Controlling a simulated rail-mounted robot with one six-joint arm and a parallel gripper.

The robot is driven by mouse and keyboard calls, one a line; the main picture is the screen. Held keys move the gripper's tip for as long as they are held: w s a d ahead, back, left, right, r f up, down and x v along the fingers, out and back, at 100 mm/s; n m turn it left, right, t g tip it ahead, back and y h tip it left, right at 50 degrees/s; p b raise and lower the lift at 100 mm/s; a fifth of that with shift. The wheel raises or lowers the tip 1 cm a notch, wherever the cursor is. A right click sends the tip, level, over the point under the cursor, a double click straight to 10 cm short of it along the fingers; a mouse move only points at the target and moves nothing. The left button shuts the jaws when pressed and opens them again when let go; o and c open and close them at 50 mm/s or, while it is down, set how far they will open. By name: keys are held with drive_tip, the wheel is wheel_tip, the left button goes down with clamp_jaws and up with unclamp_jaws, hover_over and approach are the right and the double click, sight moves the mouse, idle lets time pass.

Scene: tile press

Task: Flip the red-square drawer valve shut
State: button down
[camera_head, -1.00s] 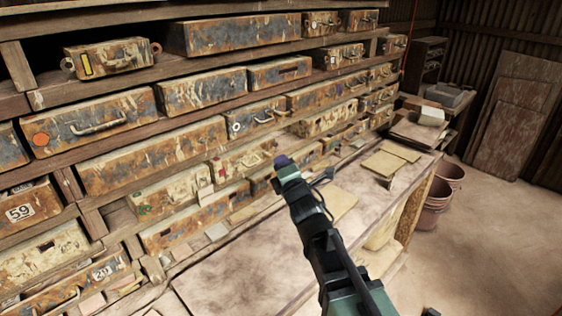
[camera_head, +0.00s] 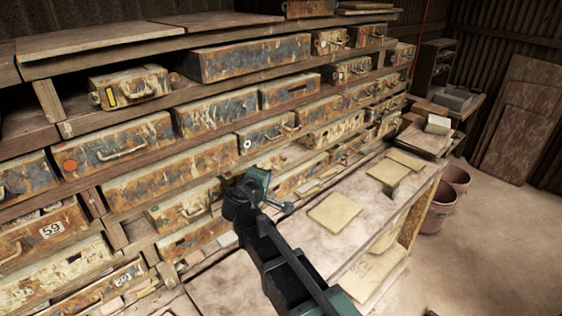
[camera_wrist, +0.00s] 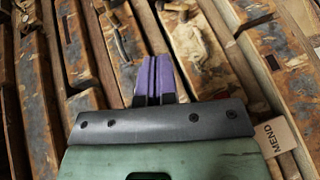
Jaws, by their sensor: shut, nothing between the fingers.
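My gripper (camera_wrist: 154,80) shows in the wrist view with its purple fingers closed together and nothing between them. They are in front of the rusty drawer fronts; I cannot tell whether they touch one. In the head view my gripper's body (camera_head: 248,190) is over the lower middle drawers, with the fingertips hidden. I cannot make out a red square or its valve for certain. A small reddish patch (camera_wrist: 222,94) shows at the edge of my gripper's body in the wrist view, too covered to identify.
Drawers carry other marks: an orange disc (camera_head: 70,164), a yellow bar (camera_head: 112,100) and a "59" label (camera_head: 52,229). Handles stick out from several drawers. A workbench holds flat tan tiles (camera_head: 334,212). Buckets (camera_head: 440,205) stand right.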

sight(283, 159)
drive_tip(key=b+x, duration=0.3)
drive_tip(key=x, duration=1.1)
drive_tip(key=shift+f, duration=0.1)
